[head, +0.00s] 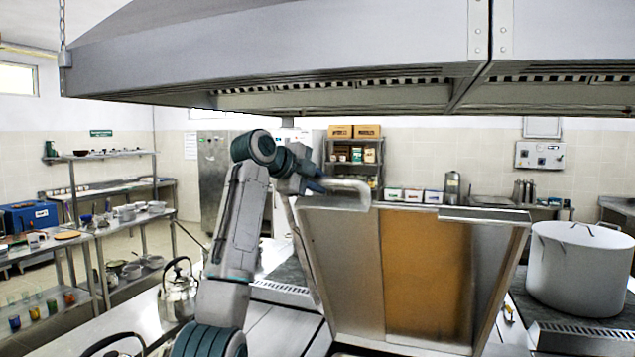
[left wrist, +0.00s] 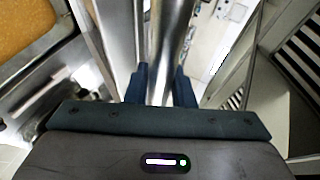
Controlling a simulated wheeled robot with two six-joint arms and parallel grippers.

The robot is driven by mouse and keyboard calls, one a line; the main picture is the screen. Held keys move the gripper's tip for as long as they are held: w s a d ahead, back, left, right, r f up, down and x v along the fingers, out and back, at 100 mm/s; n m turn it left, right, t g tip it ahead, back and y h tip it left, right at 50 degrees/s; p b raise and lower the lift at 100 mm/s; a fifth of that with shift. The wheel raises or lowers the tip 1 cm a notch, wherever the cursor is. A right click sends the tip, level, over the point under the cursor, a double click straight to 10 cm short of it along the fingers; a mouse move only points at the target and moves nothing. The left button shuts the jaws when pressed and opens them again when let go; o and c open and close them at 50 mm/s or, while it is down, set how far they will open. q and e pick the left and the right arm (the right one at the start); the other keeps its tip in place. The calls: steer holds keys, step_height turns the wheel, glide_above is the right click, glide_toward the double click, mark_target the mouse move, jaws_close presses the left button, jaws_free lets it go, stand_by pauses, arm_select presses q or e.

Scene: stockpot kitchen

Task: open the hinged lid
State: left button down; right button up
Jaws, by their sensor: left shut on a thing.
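The hinged lid (head: 350,270) is a metal panel raised to a steep, near-upright tilt in the middle of the head view, with its inner face toward me. An orange-brown area shows on that face. My left gripper (head: 318,185) is at that handle. In the left wrist view the two blue fingers (left wrist: 160,88) are closed around the shiny handle bar (left wrist: 170,40). The lid's hinge and the opening below are mostly out of the frame. My right gripper is not in view.
A large white stockpot (head: 580,270) stands on the range to the right of the lid. A metal kettle (head: 179,293) stands to the left, near my left arm. A wide extractor hood (head: 300,60) hangs overhead. Shelves with dishes (head: 110,220) stand further left.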

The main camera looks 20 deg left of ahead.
arm_select(q)
steer(key=c, duration=1.3)
jaws_free()
steer(key=shift+w+f, duration=0.15)
steer(key=shift+f, duration=0.1)
steer(key=shift+o, duration=0.2)
steer(key=shift+w, duration=0.2)
steer(key=shift+s+a+r+b, duration=0.2)
steer(key=shift+s+b, duration=0.25)
steer(key=shift+s, duration=0.1)
steer(key=b+v, duration=0.4)
steer(key=v, duration=0.5)
steer(key=shift+s+r+b, duration=0.25)
steer(key=shift+b, duration=0.1)
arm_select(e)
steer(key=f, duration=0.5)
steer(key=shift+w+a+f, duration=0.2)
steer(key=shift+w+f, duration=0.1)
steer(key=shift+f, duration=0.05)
arm_select(q)
steer(key=shift+a, duration=0.15)
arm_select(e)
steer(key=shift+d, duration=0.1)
